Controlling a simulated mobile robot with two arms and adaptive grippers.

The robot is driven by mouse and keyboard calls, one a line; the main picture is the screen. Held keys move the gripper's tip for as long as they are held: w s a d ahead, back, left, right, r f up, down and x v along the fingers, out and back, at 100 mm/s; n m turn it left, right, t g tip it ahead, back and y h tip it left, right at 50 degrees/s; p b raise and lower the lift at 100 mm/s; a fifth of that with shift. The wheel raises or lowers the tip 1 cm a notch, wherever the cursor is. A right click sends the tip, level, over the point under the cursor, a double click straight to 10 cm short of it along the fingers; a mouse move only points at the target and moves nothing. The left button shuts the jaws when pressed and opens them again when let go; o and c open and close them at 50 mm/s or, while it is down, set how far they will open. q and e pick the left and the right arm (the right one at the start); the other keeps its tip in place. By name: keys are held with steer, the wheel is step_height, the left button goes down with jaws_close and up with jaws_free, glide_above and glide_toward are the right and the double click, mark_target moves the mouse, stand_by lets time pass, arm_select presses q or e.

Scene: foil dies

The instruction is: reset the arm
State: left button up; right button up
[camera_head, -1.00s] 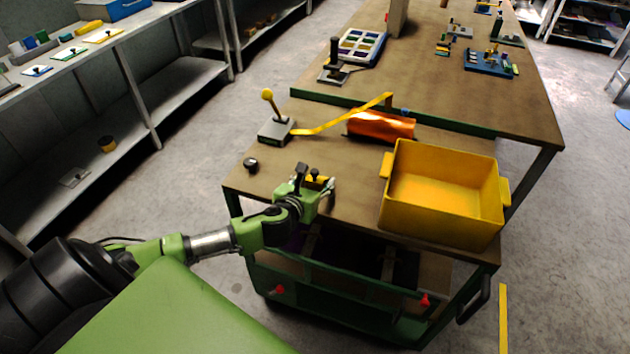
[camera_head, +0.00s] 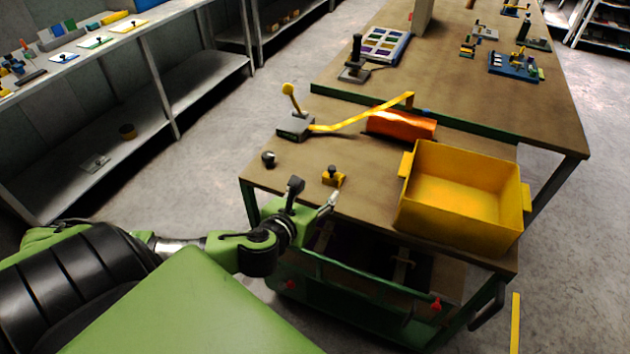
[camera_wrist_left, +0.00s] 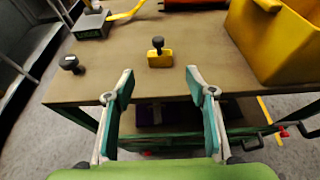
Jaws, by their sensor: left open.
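My left gripper (camera_head: 312,204) is at the near left edge of the workbench in the head view. In the left wrist view its two fingers (camera_wrist_left: 162,96) are spread wide apart with nothing between them. A small yellow block with a dark knob (camera_head: 333,177) stands on the bench just beyond the fingers. It also shows in the left wrist view (camera_wrist_left: 160,56), apart from both fingers. My right gripper is in neither view.
A yellow bin (camera_head: 465,195) stands at the bench's near right. A dark round knob (camera_head: 268,159) lies near the left edge. Behind are a grey lever box (camera_head: 296,126), a yellow strip (camera_head: 360,119) and an orange roll (camera_head: 402,124). Shelving (camera_head: 165,93) stands left.

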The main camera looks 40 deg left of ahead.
arm_select(q)
steer(key=shift+s, duration=0.1)
stand_by(0.5)
steer(key=s+d+f+n+g+h, duration=0.1)
steer(key=s+d+f+n+g, duration=0.3)
steer(key=s+n, duration=0.5)
steer(key=s+d+f+n+g+h, duration=0.1)
steer(key=s+d+f+n+g, duration=0.3)
steer(key=n, duration=0.8)
steer(key=s+d+f+n+g+h, duration=0.1)
steer(key=s+d+f+n+g, duration=0.15)
steer(key=s+d+n, duration=0.65)
steer(key=a+f+n, duration=0.1)
steer(key=a+f, duration=0.2)
steer(key=f, duration=2.3)
steer(key=s+a+f, duration=0.1)
steer(key=s+f, duration=0.7)
steer(key=s, duration=0.1)
steer(key=s+a+f+g, duration=0.1)
steer(key=s+a+f, duration=0.1)
steer(key=s+f, duration=0.6)
steer(key=shift+s+a+f, duration=0.25)
steer(key=shift+s, duration=0.2)
